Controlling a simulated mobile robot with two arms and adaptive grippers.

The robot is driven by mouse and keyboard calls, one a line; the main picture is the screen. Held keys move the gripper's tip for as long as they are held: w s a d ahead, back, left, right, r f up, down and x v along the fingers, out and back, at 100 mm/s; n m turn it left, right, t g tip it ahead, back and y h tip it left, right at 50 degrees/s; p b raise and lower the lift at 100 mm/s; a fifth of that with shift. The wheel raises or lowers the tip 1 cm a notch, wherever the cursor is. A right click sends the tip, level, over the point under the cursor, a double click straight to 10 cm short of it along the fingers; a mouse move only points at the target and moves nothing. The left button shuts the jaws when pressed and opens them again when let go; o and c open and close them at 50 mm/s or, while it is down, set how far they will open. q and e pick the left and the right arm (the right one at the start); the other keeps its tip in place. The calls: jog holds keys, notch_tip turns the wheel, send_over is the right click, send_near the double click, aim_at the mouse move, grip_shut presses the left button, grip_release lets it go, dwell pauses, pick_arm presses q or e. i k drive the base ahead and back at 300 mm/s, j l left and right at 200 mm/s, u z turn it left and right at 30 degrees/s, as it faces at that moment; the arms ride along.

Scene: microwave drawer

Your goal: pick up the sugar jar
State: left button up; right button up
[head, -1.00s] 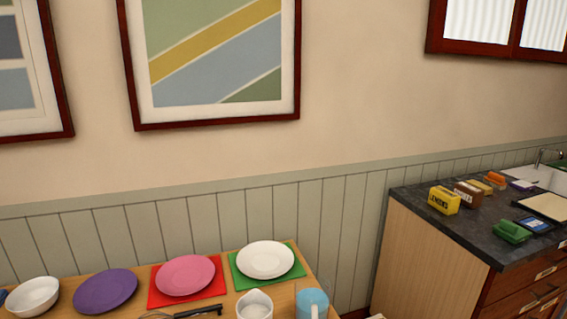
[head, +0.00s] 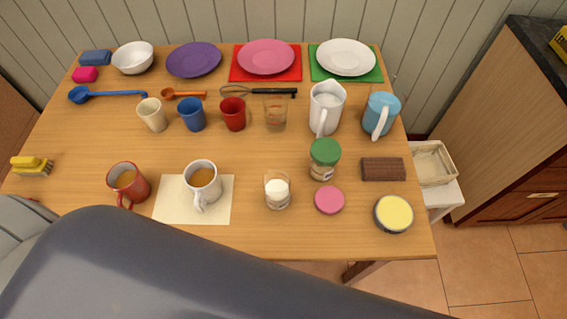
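A clear glass jar with a green lid (head: 324,158) stands upright at the right middle of the wooden table (head: 80,145); its contents look tan. It seems to be the sugar jar, though I can read no label. A small glass with white contents (head: 277,191) stands to its left and nearer. A large grey arm link of mine crosses the bottom of the head view and hides the table's near left edge. Neither of my grippers shows.
Close to the jar are a white pitcher (head: 325,107), a pink disc (head: 329,200), a brown ridged block (head: 383,169) and a yellow-topped tin (head: 393,213). A white mug (head: 203,184) and a red mug (head: 128,184) stand left. Plates line the back.

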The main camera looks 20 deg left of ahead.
aim_at(275, 182)
jog(key=u, duration=2)
jog(key=z, duration=1.4)
jog(key=k+l, duration=0.2)
jog(key=k, duration=0.15)
jog(key=k+l, duration=0.2)
jog(key=k, duration=0.2)
jog(key=k+l, duration=0.25)
jog(key=k+u, duration=0.05)
jog(key=k, duration=0.05)
